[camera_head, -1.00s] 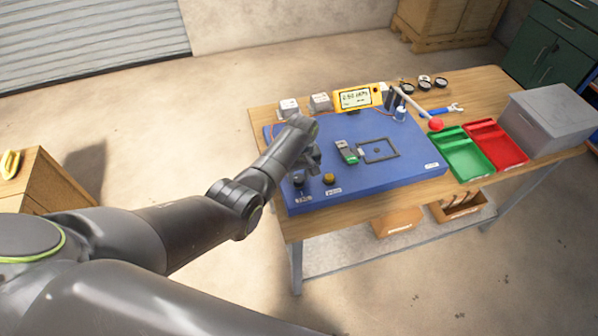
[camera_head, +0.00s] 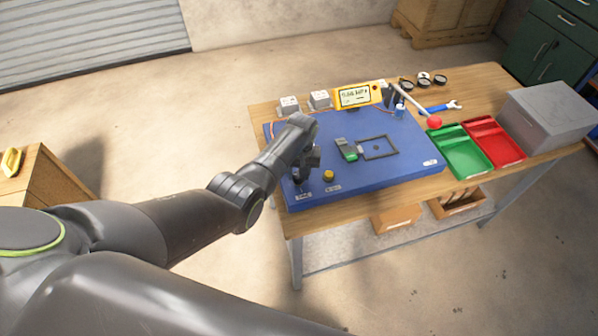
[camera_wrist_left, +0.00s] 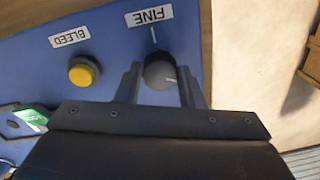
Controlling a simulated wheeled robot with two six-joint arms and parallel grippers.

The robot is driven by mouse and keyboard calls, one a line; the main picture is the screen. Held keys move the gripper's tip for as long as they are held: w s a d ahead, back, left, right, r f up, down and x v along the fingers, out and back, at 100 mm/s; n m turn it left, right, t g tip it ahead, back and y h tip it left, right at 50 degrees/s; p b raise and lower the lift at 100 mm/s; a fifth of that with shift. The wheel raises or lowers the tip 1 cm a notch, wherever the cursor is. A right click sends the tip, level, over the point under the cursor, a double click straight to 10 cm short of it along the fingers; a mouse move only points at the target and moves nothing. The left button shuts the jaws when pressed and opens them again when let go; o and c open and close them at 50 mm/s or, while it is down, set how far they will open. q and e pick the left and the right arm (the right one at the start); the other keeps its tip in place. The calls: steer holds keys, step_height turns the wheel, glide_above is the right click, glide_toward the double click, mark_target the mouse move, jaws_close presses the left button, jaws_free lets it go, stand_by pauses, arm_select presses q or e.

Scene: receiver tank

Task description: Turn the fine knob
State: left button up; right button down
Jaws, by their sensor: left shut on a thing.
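The fine knob (camera_wrist_left: 159,71) is a dark round knob with a pale pointer line, beside the label FINE (camera_wrist_left: 149,16) in the left wrist view. My left gripper (camera_wrist_left: 158,82) is shut on it, one finger on each side. In the head view my left gripper (camera_head: 301,177) is at the near left corner of the blue panel (camera_head: 390,174) and mostly hides the knob. My right gripper is not in view.
The yellow BLEED button (camera_wrist_left: 84,71) is beside the knob. A grey and green device (camera_head: 346,150) lies on the panel. A yellow meter (camera_head: 358,96) stands at the back. Green (camera_head: 462,150) and red (camera_head: 496,141) trays are at the right.

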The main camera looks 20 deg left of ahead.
arm_select(q)
steer(key=o, duration=1)
step_height(320, 180, up, 17)
steer(key=b, duration=0.1)
steer(key=shift+d+r, duration=0.2)
steer(key=shift+d, duration=0.1)
steer(key=shift+w+f, duration=0.1)
